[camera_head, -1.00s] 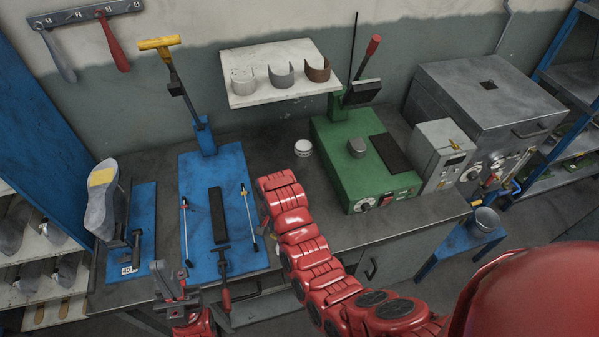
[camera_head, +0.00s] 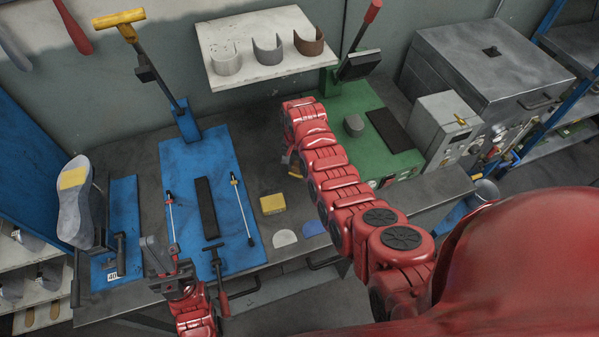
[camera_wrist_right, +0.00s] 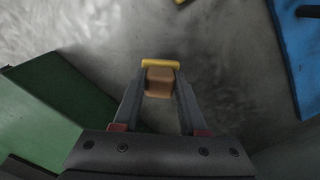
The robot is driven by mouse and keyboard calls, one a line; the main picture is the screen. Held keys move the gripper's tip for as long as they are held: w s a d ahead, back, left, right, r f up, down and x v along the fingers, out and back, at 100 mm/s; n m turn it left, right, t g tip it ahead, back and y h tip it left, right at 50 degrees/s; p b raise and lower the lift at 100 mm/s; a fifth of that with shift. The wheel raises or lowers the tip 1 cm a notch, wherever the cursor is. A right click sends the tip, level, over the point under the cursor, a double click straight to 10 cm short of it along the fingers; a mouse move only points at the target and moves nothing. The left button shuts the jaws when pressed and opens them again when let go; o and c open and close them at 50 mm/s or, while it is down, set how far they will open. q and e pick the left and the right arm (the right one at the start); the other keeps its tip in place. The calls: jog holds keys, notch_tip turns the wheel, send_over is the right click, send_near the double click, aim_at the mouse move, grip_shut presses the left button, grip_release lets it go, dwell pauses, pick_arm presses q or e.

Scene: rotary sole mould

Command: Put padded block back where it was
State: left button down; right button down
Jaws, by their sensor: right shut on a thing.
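In the right wrist view a brown block with a yellow edge, likely the padded block (camera_wrist_right: 159,83), sits between the fingertips of my right gripper (camera_wrist_right: 160,92). The gripper is shut on it. In the head view my right gripper is mostly hidden by its red arm; a small orange-brown part of the block (camera_head: 294,166) shows beside it, over the dark bench. My left gripper (camera_head: 158,258) is near the front edge of the blue board; its finger opening is unclear.
A yellow-topped piece (camera_head: 273,204), a white half-disc (camera_head: 285,238) and a blue one (camera_head: 313,228) lie on the bench (camera_head: 255,165). The blue board (camera_head: 225,165) is left, the green press (camera_head: 385,165) right. A white shelf (camera_head: 260,80) holds three curved pieces.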

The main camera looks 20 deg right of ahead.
jog(key=shift+w+d, duration=0.2)
jog(key=shift+d, duration=0.25)
jog(key=shift+w+d+f+b, duration=0.15)
jog(key=shift+d+b, duration=0.05)
jog(key=shift+b, duration=0.2)
notch_tip(320, 180, down, 4)
jog(key=shift+r+b, duration=0.25)
jog(key=shift+b, duration=0.45)
jog(key=shift+r, duration=0.1)
jog(key=shift+f, duration=0.2)
jog(key=shift+c, duration=2.3)
grip_release()
jog(key=shift+r, duration=0.1)
